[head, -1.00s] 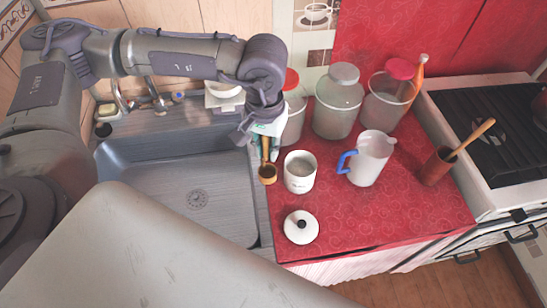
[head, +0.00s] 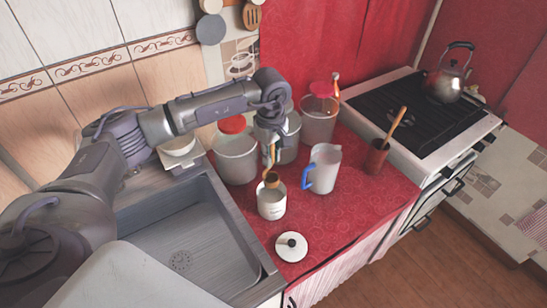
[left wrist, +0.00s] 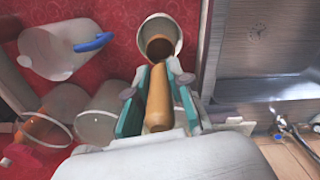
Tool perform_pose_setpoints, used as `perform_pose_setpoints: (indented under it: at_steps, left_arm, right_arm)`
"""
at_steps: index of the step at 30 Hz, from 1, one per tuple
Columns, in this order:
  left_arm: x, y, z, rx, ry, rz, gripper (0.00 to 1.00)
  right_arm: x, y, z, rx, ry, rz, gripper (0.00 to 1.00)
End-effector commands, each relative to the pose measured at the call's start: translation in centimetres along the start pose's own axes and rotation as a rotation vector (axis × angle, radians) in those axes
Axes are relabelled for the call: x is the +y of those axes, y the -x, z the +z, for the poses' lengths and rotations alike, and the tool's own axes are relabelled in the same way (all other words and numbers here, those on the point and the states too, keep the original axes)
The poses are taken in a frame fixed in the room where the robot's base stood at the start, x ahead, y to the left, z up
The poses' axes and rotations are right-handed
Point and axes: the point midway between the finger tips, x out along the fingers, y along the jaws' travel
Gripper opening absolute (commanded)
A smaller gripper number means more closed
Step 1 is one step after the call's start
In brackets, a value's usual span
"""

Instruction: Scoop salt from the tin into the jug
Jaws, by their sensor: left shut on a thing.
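The white tin (head: 271,203) stands uncovered on the red oilcloth beside the sink. My left gripper (head: 269,143) is shut on the handle of a wooden scoop, pointing down above the tin. The scoop's brown bowl (head: 272,179) is at the tin's mouth; I cannot tell how far inside. In the left wrist view the handle (left wrist: 158,100) lies between the fingers and the bowl overlaps the tin's opening (left wrist: 176,28). The pale jug (head: 325,165) with a blue handle stands upright to the tin's right. Any salt is not discernible. My right gripper is not in view.
The tin's white lid (head: 291,246) lies near the counter's front edge. Large canisters (head: 236,158) stand behind the tin and jug. A red-brown holder (head: 376,160) with a wooden utensil is at right, before the stove (head: 425,105). The sink (head: 190,245) is at left.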

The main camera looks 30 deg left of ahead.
Motion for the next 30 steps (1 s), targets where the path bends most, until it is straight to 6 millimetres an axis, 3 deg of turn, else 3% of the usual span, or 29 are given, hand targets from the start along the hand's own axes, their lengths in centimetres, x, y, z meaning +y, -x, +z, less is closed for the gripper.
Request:
perform_pose_setpoints:
  at_steps: [7,17,30]
  left_arm:
    - [0.0,-1.1,-0.1,0.001,0.004,-0.002,0.0]
    - [-0.1,-3.8,0.0,0.0,0.003,-0.002,0.0]
    - [-0.1,-8.0,0.0,0.001,0.002,0.0,0.0]
  right_arm:
    - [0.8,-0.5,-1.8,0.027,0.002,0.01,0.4]
    - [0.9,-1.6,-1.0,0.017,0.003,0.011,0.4]
    - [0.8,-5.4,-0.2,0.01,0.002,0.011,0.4]
